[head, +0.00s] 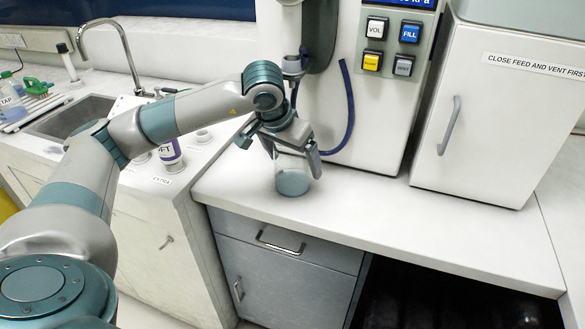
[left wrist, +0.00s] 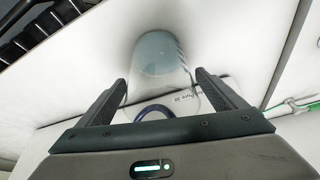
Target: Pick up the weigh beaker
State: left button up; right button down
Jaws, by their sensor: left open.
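The weigh beaker (head: 292,181) is a clear vessel with a grey-blue lower part. It stands upright on the white counter (head: 370,215), near its front left. My left gripper (head: 292,160) is open, with its fingers on either side of the beaker's upper part. In the left wrist view the beaker (left wrist: 163,55) lies between the two fingers of my left gripper (left wrist: 163,82). Whether either finger touches the glass is unclear. My right gripper is not in view.
A white machine with VOL and FILL buttons (head: 392,47) and a blue hose (head: 348,110) stands behind the beaker. A white cabinet (head: 500,110) stands to the right. The counter right of the beaker is clear.

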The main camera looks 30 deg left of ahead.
pick_arm(q)
jog(key=shift+p+x, duration=0.5)
jog(key=shift+x, duration=1.5)
jog(key=shift+a, duration=0.1)
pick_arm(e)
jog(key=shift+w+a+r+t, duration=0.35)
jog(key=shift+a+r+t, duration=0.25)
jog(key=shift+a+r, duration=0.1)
pick_arm(q)
jog(key=c, duration=1.4)
jog(key=shift+r, duration=0.1)
